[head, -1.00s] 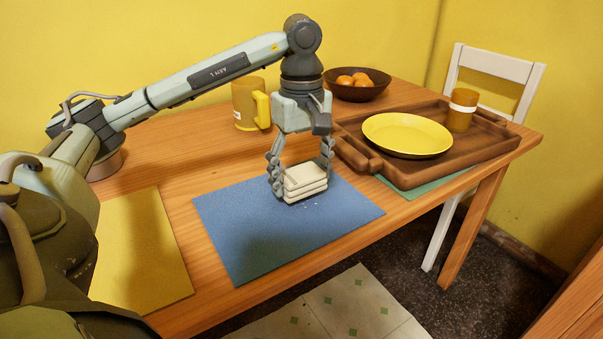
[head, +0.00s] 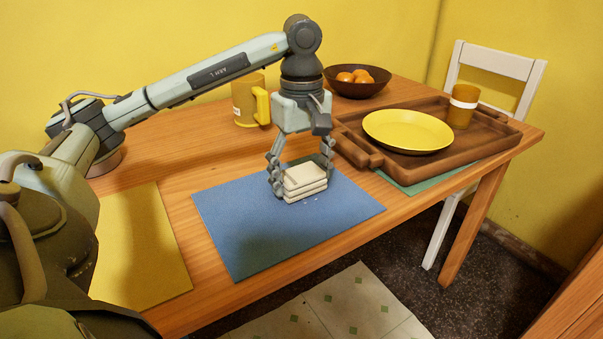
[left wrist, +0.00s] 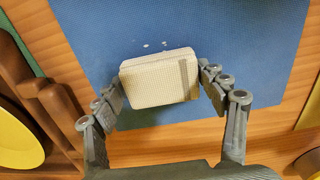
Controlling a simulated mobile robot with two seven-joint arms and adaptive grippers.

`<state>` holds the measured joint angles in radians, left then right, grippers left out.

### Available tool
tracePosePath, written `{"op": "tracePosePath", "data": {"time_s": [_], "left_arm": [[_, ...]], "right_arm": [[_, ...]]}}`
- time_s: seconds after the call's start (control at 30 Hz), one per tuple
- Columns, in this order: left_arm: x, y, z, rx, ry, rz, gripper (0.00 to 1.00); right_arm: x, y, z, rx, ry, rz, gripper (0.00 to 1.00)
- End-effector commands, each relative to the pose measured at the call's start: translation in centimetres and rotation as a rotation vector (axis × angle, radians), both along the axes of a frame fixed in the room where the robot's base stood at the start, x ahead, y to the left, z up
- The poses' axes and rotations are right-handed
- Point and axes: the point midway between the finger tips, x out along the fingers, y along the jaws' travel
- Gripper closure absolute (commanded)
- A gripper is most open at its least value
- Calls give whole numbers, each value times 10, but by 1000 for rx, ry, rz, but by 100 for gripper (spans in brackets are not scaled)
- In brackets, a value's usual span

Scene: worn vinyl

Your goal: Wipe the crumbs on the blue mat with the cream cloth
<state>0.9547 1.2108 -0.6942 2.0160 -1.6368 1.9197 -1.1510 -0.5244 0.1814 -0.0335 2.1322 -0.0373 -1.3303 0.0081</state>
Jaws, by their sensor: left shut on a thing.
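The cream cloth (head: 305,183) is a folded, layered pad at the back right part of the blue mat (head: 270,235). My left gripper (head: 301,180) points down with its fingers on either side of the cloth and is shut on it. In the left wrist view the cloth (left wrist: 160,80) sits between the two fingers, over the mat (left wrist: 230,30). A few small white crumbs (left wrist: 155,45) lie on the mat just beyond the cloth; in the head view they are tiny specks by its front edge. My right gripper is not in view.
A brown tray (head: 470,158) with a yellow plate (head: 407,131) and an amber cup (head: 462,106) stands to the right, on a green mat (head: 430,180). A yellow mug (head: 247,102) and fruit bowl (head: 357,88) stand behind. A yellow mat (head: 145,255) lies left.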

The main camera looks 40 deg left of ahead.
Motion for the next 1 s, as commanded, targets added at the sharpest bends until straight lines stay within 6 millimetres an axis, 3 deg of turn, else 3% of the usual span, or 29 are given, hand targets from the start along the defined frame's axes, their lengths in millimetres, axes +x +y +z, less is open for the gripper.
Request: {"op": "tracePosePath", "data": {"time_s": [0.33, 1.0], "left_arm": [[-1, -3, -2, 0, 0, -2, 51], [-15, -53, -2, 0, 0, -2, 51]], "right_arm": [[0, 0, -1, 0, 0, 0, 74], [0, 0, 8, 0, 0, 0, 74]]}}
